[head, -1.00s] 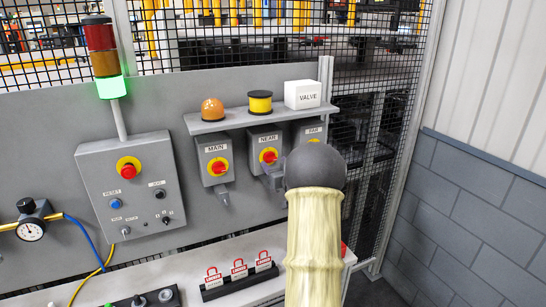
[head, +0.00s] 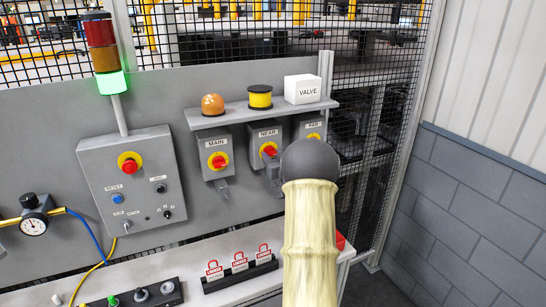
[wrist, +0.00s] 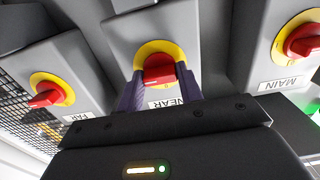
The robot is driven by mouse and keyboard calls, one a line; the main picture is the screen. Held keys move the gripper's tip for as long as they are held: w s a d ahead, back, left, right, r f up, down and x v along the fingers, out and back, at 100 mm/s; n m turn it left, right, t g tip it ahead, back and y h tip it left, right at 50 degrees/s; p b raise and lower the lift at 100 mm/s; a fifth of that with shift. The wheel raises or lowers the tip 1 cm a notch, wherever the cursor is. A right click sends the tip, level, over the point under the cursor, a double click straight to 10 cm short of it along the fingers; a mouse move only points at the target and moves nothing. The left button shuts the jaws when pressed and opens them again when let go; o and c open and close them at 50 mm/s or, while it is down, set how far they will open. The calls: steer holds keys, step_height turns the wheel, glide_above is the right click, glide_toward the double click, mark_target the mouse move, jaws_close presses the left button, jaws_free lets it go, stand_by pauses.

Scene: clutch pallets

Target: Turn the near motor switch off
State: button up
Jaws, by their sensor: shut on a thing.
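The NEAR switch (head: 265,138) is a grey box with a red knob on a yellow disc, the middle of three under the shelf. In the wrist view its red knob (wrist: 158,70) sits between the purple fingers of my gripper (wrist: 160,78), which is shut on it. The NEAR label shows just below the knob there, partly covered. In the head view my arm's dark joint and pale sleeve hide part of the area beside the switch. The knob's exact angle is hard to tell.
The MAIN switch (head: 216,160) and FAR switch (wrist: 46,95) flank it closely. The shelf (head: 235,115) above holds an orange dome, a yellow spool and a white VALVE block (head: 303,89). Red lockout tags (head: 240,262) stand on the bench below. The signal tower (head: 108,84) glows green.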

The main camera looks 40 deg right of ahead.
steer(key=shift+f+n+b, duration=0.1)
steer(key=shift+n+b, duration=0.3)
steer(key=shift+b, duration=0.5)
steer(key=n+b, duration=0.2)
steer(key=b, duration=0.2)
steer(key=shift+f, duration=0.1)
steer(key=n+b, duration=0.5)
steer(key=b, duration=0.1)
steer(key=shift+b, duration=0.35)
steer(key=n+b, duration=0.6)
steer(key=shift+a+r, duration=0.1)
steer(key=shift+r, duration=0.1)
steer(key=n+b, duration=0.3)
steer(key=shift+r+n, duration=0.15)
steer(key=shift+n, duration=0.45)
steer(key=shift+r, duration=0.1)
